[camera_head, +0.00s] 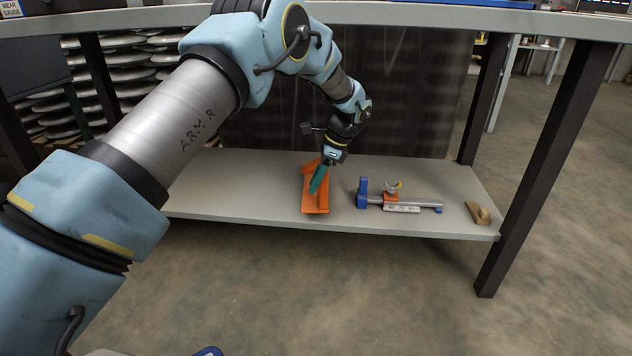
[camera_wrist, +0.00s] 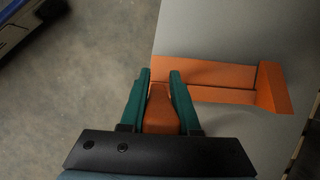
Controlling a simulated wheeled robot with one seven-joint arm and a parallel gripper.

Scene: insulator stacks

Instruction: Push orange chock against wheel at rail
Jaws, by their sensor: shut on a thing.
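My gripper (camera_head: 318,181) reaches down to the shelf under the table, its green fingers tilted over an orange piece (camera_head: 316,210). In the wrist view the gripper (camera_wrist: 160,75) is shut on a tapered orange block, which I take for the chock (camera_wrist: 160,112). The fingertips are at the near edge of a flat orange strip (camera_wrist: 215,72), which has a raised orange end (camera_wrist: 272,90) at the right. I cannot tell if the block touches the strip. I can make out no wheel. In the head view the fingers and the orange piece hide the block.
The grey shelf (camera_head: 240,207) carries a blue-ended clamp (camera_head: 410,202) to the right of the orange piece and a small tan block (camera_head: 478,213) near its right end. A dark table leg (camera_head: 530,170) stands at the right. The shelf left of the orange piece is clear.

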